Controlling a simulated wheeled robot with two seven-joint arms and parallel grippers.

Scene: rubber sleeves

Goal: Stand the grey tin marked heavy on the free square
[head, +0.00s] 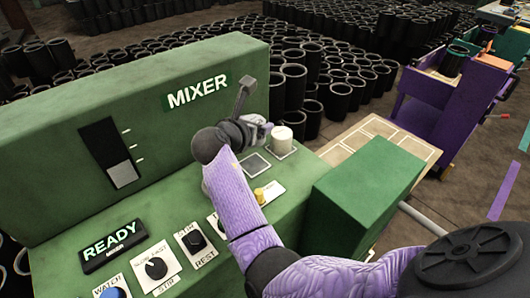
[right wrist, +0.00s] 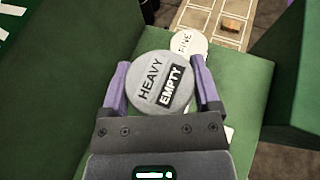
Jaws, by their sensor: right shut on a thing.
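The grey tin marked HEAVY (right wrist: 150,78) sits between the fingers of my right gripper (right wrist: 160,82) in the right wrist view. Its round top also carries a black EMPTY label. In the head view my right gripper (head: 254,125) is over the green mixer bench and largely hides this tin. A free square (head: 256,164) with a pale outline lies on the bench below and in front of the gripper. A pale tin (head: 282,139) stands on the square beyond it; its top reads FINE in the wrist view (right wrist: 187,43). My left gripper is not in view.
The green mixer panel (head: 60,170) rises at the left, with a lever (head: 243,92) close to my gripper. A yellow knob (head: 260,195) and several dials line the bench front. A green block (head: 360,195) stands at the right. A partitioned tray (head: 375,150) lies beyond.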

